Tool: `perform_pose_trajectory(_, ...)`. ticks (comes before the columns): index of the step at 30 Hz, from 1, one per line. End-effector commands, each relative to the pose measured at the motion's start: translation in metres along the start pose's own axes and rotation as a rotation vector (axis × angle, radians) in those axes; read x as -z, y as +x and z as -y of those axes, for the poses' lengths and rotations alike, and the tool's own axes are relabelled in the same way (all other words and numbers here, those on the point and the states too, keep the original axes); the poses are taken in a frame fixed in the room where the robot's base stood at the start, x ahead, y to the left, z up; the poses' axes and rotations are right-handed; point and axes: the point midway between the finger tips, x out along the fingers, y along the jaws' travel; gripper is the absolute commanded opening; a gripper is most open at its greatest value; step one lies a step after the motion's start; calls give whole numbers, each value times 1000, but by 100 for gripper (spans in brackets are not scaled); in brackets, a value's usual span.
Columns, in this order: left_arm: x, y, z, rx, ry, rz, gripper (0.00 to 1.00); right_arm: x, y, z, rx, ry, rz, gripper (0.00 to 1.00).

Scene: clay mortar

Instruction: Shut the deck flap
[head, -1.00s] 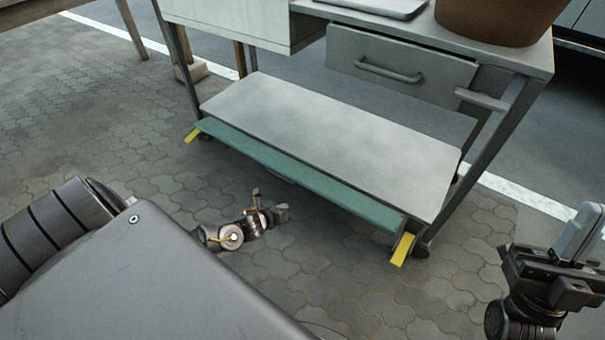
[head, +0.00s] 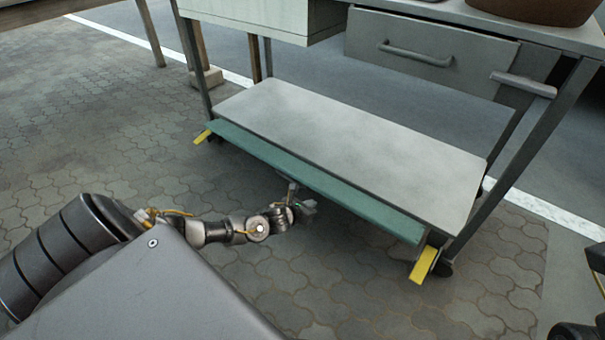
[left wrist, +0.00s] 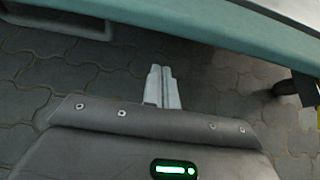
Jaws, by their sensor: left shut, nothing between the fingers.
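The deck flap appears to be the long teal panel (head: 320,182) along the front edge of the cart's grey lower deck (head: 350,140). It sticks out in front of the deck, slightly lower, between two yellow tabs (head: 424,264). In the left wrist view the teal panel (left wrist: 200,27) crosses the top of the picture. My left gripper (head: 303,198) is low in front of the panel's middle. Its fingers (left wrist: 162,84) are shut and empty, pointing toward the panel; I cannot tell whether they touch it. Only a dark part of my right arm shows at the right edge; its fingers are out of view.
Above the deck are a drawer (head: 430,48) with a bar handle and a pale cabinet (head: 265,18). Cart legs and dark casters (head: 443,268) stand at the ends. A brown pot (head: 545,8) sits on top. The paved floor (head: 110,150) in front is clear.

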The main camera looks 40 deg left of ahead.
Motion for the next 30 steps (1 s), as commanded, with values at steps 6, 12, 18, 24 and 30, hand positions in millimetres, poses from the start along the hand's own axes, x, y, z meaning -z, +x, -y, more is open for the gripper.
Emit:
perform_pose_trajectory(6,-16,16,-1,1,0,3,0,2,5,5,5,8,-36,0)
perform_pose_trajectory(12,-33,9,0,0,1,0,0,1,6,4,2,6,-43,0)
perform_pose_trajectory(18,-38,7,0,0,0,-1,0,1,8,4,1,5,-44,0)
perform_pose_trajectory(24,-38,7,0,0,0,0,0,1,8,4,1,5,-44,0)
perform_pose_trajectory(30,-43,5,0,0,0,-15,0,2,15,3,3,6,-52,0)
